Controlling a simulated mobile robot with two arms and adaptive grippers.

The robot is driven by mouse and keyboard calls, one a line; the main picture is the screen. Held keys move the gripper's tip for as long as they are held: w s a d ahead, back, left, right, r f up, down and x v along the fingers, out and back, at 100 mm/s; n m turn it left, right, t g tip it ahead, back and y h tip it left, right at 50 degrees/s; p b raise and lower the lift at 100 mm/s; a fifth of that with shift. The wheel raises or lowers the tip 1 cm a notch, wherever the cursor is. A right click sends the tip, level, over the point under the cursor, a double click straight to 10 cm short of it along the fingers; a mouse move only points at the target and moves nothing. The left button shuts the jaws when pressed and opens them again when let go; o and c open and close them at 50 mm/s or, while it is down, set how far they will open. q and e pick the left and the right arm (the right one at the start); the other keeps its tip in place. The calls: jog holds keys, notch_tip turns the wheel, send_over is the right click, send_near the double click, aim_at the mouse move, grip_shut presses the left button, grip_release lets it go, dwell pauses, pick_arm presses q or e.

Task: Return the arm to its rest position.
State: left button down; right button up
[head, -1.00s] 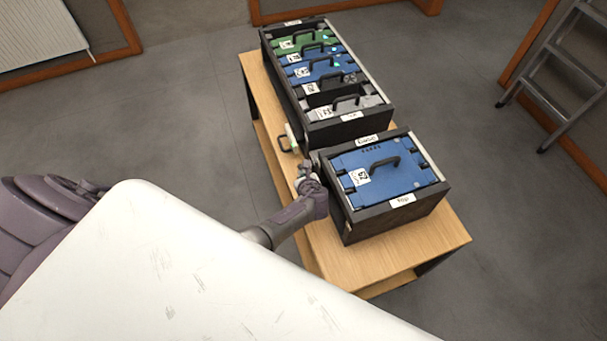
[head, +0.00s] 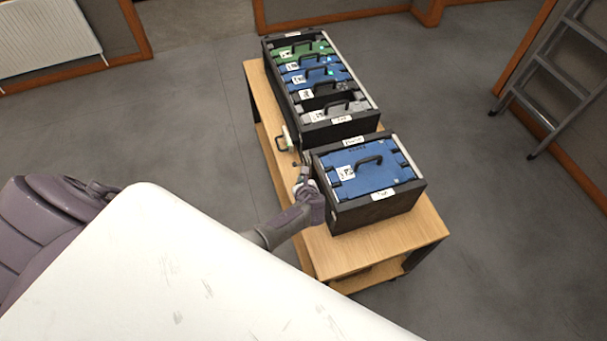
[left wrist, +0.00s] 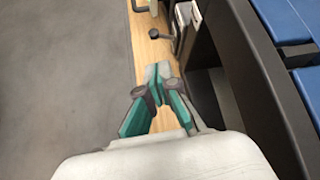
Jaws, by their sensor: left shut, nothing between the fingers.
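My left gripper (head: 304,170) reaches in over the left edge of the wooden cart, beside the near black case. In the left wrist view its fingertips (left wrist: 158,72) are together with nothing between them. The fingers have teal pads and stand over the strip of wood beside the dark case wall. My right gripper does not show in either current view.
The wooden cart (head: 385,245) carries a near black case (head: 378,213) with a blue module (head: 375,173) and a longer rack (head: 343,134) of green, blue and grey modules. A small handled item (head: 283,143) is at the cart's left edge. A ladder (head: 555,75) stands right.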

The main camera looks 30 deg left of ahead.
pick_arm(q)
jog(key=s+d+f+n+g+h+b, duration=0.2)
jog(key=s+f+n, duration=0.3)
jog(key=s+f, duration=0.6)
jog(key=s+d+f+n+g+h+b, duration=0.15)
jog(key=s+f+n, duration=0.35)
jog(key=s+f, duration=0.55)
jog(key=s+f+n+g+h+b, duration=0.1)
jog(key=s+n, duration=0.3)
jog(key=s, duration=0.4)
jog(key=s+d+f+n+g+h+b, duration=0.1)
jog(key=s+f+n, duration=0.2)
jog(key=s, duration=0.5)
jog(key=s+d+f+n+g+h+b, duration=0.1)
jog(key=s+f+n, duration=0.1)
jog(key=s+n, duration=0.3)
jog(key=s, duration=0.4)
jog(key=shift+d+f+n, duration=0.2)
jog(key=shift+f+n, duration=0.1)
jog(key=shift+f, duration=0.1)
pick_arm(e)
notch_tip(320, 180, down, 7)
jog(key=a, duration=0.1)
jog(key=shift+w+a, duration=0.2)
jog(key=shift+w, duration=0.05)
pick_arm(q)
jog(key=shift+g, duration=0.25)
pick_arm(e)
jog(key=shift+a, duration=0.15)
